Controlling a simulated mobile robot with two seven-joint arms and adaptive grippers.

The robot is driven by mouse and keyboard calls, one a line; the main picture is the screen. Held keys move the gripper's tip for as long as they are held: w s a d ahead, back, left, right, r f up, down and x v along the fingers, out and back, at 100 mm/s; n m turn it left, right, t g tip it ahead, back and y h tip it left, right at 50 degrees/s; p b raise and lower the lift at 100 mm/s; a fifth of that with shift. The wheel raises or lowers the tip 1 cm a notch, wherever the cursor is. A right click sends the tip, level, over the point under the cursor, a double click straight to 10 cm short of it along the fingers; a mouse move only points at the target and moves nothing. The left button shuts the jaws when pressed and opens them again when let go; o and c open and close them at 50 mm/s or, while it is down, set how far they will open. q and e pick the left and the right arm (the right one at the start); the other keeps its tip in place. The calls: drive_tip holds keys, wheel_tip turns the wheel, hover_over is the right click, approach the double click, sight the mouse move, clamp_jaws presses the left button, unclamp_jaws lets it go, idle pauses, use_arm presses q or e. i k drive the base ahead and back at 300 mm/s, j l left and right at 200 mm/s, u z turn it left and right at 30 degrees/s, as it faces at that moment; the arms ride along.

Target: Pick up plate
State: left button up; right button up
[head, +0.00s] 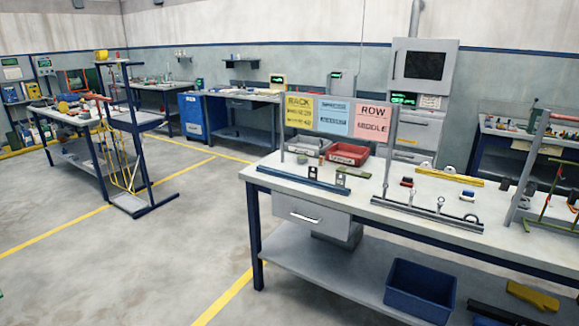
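Neither of my grippers shows in the head view. I cannot tell for sure which item is the plate. Two small upright dark pieces, each with a light mark, stand at the near side of the right-hand workbench (345,200). One small piece (313,172) is at the blue bar (300,180), and the other small piece (341,178) is by its right end. They are too small to make out in detail.
On this bench are a red tray (347,153), a grey rack stand (440,213), a yellow bar (449,174) and signs reading "RACK" and "ROW MIDDLE" (372,119). A blue bin (420,288) sits on the lower shelf. The floor (130,260) at left is clear; a rack frame (135,140) stands beyond.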

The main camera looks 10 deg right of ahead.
sight(312, 175)
drive_tip(key=i+z, duration=0.25)
drive_tip(key=i, duration=0.2)
drive_tip(key=i+j+z, duration=0.25)
drive_tip(key=i, duration=0.2)
drive_tip(key=i+j+z, duration=0.2)
drive_tip(key=i, duration=0.25)
